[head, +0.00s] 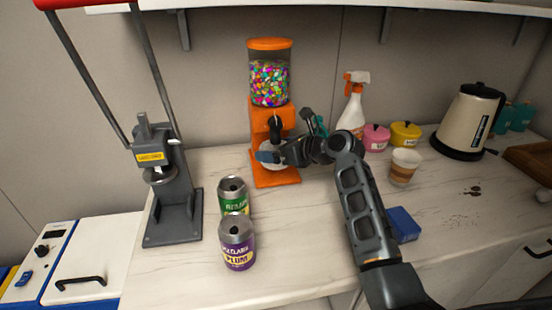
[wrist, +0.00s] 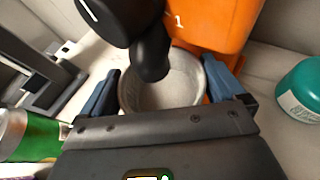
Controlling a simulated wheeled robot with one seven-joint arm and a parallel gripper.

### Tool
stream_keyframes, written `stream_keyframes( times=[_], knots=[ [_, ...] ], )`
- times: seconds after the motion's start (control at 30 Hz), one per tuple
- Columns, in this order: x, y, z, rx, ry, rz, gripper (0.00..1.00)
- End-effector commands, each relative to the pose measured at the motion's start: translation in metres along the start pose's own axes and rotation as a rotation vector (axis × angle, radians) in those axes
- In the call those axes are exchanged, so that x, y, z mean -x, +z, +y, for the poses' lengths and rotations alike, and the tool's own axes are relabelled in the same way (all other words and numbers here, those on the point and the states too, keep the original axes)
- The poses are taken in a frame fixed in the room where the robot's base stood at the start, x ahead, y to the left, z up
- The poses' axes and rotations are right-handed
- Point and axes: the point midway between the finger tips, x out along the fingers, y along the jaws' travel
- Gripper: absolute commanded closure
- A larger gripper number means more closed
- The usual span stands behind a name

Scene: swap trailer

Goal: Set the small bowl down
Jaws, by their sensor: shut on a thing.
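The small bowl (wrist: 160,95) is grey-white and round, and it looks empty inside in the wrist view. My gripper (wrist: 170,88) is shut on it, with one blue fingertip on each side of its rim. In the head view my gripper (head: 270,156) is at the base of the orange candy dispenser (head: 263,118), and the bowl (head: 272,163) is partly hidden behind it. The bowl is under the dispenser's black spout (wrist: 152,55), over the orange foot. I cannot tell whether the bowl touches the foot.
A green can (head: 233,196) and a purple can (head: 237,245) stand in front. A grey press (head: 172,195) is left. A spray bottle (head: 352,105), pink and yellow pots, a paper cup (head: 404,166) and a kettle (head: 468,120) are right. A blue block (head: 404,224) lies near my arm.

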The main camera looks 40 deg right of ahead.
Motion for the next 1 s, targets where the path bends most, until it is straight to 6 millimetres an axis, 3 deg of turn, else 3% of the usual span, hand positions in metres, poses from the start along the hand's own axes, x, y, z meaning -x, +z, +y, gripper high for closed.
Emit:
stream_keyframes(
  times=[0.37,0.7,0.73,1.0],
  knots=[
    [-0.015,-0.031,-0.003,-0.002,-0.001,0.000,0.41],
    [-0.016,-0.034,-0.003,0.000,-0.001,-0.001,0.41],
    [-0.016,-0.034,-0.003,0.000,-0.002,0.000,0.02],
    [-0.015,-0.033,-0.003,0.000,-0.001,-0.001,0.00]
  ],
)
